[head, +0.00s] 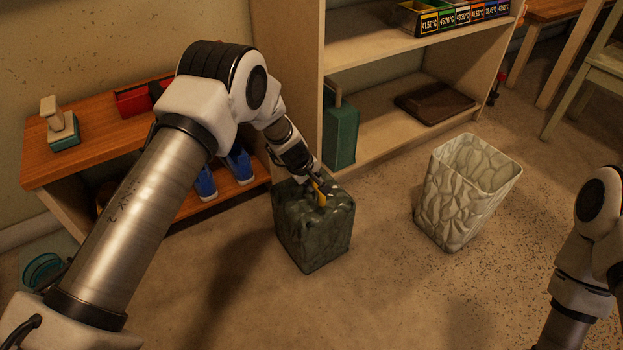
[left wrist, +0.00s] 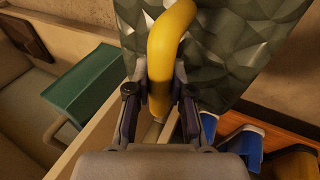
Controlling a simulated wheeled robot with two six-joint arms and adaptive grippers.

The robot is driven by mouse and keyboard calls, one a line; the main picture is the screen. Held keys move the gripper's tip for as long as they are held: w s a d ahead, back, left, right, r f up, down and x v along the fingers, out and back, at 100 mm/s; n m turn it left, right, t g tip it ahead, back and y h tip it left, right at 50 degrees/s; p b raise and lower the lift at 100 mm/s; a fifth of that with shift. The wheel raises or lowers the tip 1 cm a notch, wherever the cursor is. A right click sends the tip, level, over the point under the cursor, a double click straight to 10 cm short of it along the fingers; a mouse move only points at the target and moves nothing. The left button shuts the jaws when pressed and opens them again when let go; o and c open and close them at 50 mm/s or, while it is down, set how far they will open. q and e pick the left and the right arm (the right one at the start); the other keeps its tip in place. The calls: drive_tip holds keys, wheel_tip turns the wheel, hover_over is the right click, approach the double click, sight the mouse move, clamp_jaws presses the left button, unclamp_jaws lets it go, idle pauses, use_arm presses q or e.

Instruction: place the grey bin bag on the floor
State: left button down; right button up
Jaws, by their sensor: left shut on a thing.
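The grey bin bag (head: 312,232) is a dark grey-green, crumpled, box-shaped bag with a yellow loop handle on top. It is upright in the middle of the head view, in front of the shelves. My left gripper (head: 316,186) is shut on the yellow handle (left wrist: 172,40) from above. In the left wrist view the handle passes between the two fingers (left wrist: 160,100), with the faceted bag (left wrist: 225,45) beyond. I cannot tell whether the bag's bottom touches the floor (head: 390,290). My right gripper is out of view; only part of that arm shows at the right edge.
A pale, open-topped waste bin (head: 465,195) stands to the right of the bag. A beige shelf unit (head: 395,125) holds a green box (head: 341,137) and a brown tray (head: 437,103). A wooden bench (head: 95,145) is at the left. The front floor is clear.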

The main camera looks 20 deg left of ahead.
use_arm(q)
drive_tip(key=shift+r, duration=0.15)
drive_tip(key=c, duration=1)
unclamp_jaws()
drive_tip(key=shift+c, duration=0.2)
